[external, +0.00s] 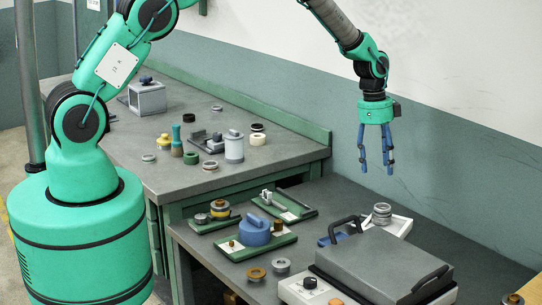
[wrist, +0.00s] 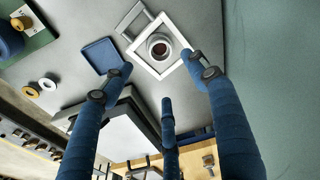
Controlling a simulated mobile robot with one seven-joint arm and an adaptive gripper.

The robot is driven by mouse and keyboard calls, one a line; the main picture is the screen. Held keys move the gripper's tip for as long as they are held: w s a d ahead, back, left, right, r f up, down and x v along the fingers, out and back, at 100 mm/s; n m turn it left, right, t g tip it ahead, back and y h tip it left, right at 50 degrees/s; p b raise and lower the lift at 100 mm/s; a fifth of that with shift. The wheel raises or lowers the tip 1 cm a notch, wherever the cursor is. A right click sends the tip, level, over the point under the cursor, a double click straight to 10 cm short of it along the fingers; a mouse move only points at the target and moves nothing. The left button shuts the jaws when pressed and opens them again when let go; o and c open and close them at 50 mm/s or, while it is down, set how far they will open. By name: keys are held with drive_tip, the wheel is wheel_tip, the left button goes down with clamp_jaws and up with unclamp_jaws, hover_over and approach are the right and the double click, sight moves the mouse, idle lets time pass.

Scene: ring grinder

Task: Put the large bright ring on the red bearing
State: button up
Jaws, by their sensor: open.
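Two loose rings lie on the front table: a brass-coloured ring (external: 256,274) and a bright silver ring (external: 281,265). Both also show at the left of the wrist view, brass (wrist: 31,89) and silver (wrist: 47,85). I cannot tell which ring is the large bright one. A silver round stack (external: 381,210) stands on a white square plate (external: 400,226); from above in the wrist view its centre (wrist: 160,47) looks dark red, possibly the red bearing. My gripper (external: 377,168) is open and empty, high above the table near that stack. Its blue fingers (wrist: 158,75) frame the plate.
A grey box-like machine with black handles (external: 385,262) stands at the front right. A blue tray (wrist: 100,56) lies beside the white plate. Green trays hold a blue round part (external: 254,232) and small fittings. The back table (external: 190,183) carries several small parts.

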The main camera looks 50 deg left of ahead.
drive_tip(key=s+a+r+n+t, duration=0.1)
drive_tip(key=s+a+r+n, duration=0.15)
drive_tip(key=s+r, duration=0.65)
drive_tip(key=s+a+r+n+t, duration=0.1)
drive_tip(key=s+a+r+n, duration=0.3)
drive_tip(key=r, duration=0.9)
drive_tip(key=s+a+r, duration=0.1)
drive_tip(key=s+r, duration=0.6)
drive_tip(key=r, duration=0.4)
drive_tip(key=s+a+r+n+t, duration=0.1)
drive_tip(key=s+a+r+n, duration=0.2)
drive_tip(key=s, duration=1.2)
drive_tip(key=s+a+r+n+t+y, duration=0.1)
drive_tip(key=s+a+r+n+t, duration=0.1)
drive_tip(key=s, duration=1.4)
wheel_tip(320, 180, up, 2)
drive_tip(key=shift+s+a+r+n, duration=0.1)
drive_tip(key=shift+s+a+n, duration=0.1)
drive_tip(key=shift+a+n, duration=0.65)
drive_tip(key=shift+d, duration=0.15)
wheel_tip(320, 180, down, 11)
drive_tip(key=b, duration=1.1)
drive_tip(key=shift+f, duration=0.2)
